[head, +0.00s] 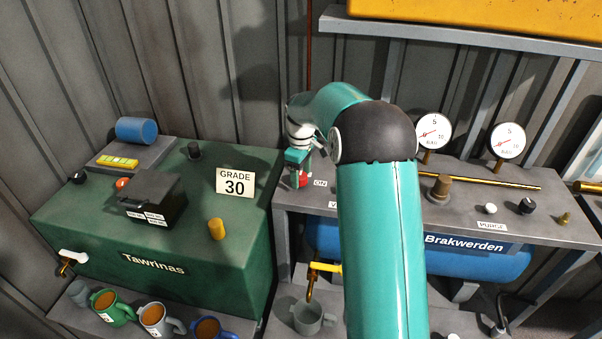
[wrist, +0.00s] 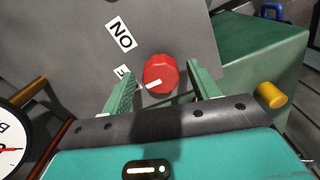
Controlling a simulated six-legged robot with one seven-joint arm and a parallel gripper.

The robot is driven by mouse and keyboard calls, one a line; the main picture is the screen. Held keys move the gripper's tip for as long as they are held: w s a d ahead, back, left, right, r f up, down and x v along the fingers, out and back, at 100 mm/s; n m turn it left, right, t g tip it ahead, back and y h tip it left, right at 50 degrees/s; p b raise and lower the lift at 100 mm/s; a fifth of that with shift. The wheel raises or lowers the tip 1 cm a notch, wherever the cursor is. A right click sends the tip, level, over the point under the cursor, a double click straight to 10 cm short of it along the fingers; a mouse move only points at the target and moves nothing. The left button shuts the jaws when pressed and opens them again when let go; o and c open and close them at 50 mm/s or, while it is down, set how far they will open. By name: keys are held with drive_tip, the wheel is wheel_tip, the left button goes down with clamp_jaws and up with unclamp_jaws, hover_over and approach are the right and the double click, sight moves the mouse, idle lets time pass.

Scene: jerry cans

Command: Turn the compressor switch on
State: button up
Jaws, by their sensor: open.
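The compressor switch is a red round knob with a white pointer mark; in the wrist view the red knob (wrist: 160,74) sits between the two green fingers of my gripper (wrist: 158,82). The fingers are open, with a gap on both sides of the knob. An ON label (wrist: 121,35) lies beside it, and a second label (wrist: 122,72) is partly hidden. In the head view the knob (head: 303,180) shows just under my gripper (head: 297,170) at the left end of the grey bench. The blue compressor tank (head: 480,263), marked Brakwerden, is below the bench, partly behind my arm.
A green Tawrinas tank (head: 155,262) stands left of the bench, with a yellow knob (head: 216,229) on top. Two gauges (head: 433,130) and a brass pipe (head: 490,181) are on the bench to the right. Several mugs (head: 158,318) stand in front. A shelf with a yellow case (head: 480,12) hangs above.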

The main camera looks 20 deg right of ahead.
drive_tip(key=shift+c, duration=0.2)
drive_tip(key=c, duration=0.9)
drive_tip(key=shift+m, duration=0.4)
drive_tip(key=m, duration=0.5)
drive_tip(key=shift+a+m, duration=0.1)
drive_tip(key=shift+m, duration=0.2)
drive_tip(key=m, duration=0.5)
drive_tip(key=shift+m, duration=0.3)
drive_tip(key=shift+f, duration=0.1)
